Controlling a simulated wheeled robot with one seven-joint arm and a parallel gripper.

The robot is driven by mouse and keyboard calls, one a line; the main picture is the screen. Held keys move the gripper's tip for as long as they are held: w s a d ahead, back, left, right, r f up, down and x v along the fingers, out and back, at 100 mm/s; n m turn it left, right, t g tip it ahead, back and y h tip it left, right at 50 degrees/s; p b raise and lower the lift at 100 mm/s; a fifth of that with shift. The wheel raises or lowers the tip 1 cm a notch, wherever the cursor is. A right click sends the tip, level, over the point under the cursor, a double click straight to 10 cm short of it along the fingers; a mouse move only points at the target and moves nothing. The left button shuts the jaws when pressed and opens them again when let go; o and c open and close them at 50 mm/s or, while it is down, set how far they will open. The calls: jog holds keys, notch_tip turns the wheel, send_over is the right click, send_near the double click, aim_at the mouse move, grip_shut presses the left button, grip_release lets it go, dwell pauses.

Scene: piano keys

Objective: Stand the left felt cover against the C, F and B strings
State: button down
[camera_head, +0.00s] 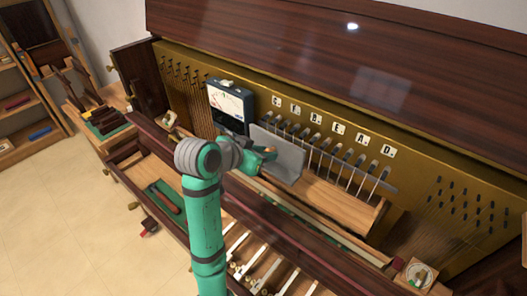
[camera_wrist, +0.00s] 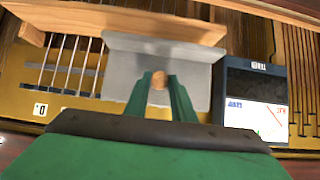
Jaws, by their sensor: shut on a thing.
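The left felt cover (camera_head: 283,160) is a grey angled panel with a small wooden knob. My gripper (camera_head: 268,153) is shut on that knob. In the wrist view the green fingers (camera_wrist: 158,84) clasp the knob, with the grey cover (camera_wrist: 125,62) behind it. The cover is roughly upright in front of the left part of the row of strings (camera_head: 331,162), hiding the lower parts of the leftmost ones. The strings on the right stay uncovered. I cannot tell whether the cover touches the strings. Lettered tags (camera_head: 311,117) run along the brass plate above.
A dark meter box (camera_head: 232,103) stands close to the cover's left. A wooden ledge (camera_head: 335,203) runs below the strings. A dark red rail (camera_head: 290,228) and exposed keys (camera_head: 250,258) lie in front. A hammer (camera_head: 167,198) rests on a green mat at left.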

jog(key=shift+w+d+f, duration=0.1)
jog(key=shift+w+f, duration=0.1)
jog(key=shift+f, duration=0.1)
jog(key=shift+w+d+f, duration=0.35)
jog(key=shift+w+d, duration=0.1)
jog(key=shift+x, duration=2.2)
jog(key=shift+w+f, duration=0.1)
jog(key=shift+f, duration=0.4)
jog(key=shift+f, duration=0.1)
jog(key=shift+w+d, duration=0.45)
jog(key=shift+w, duration=0.3)
jog(key=c, duration=1.4)
grip_release()
jog(key=shift+c, duration=0.2)
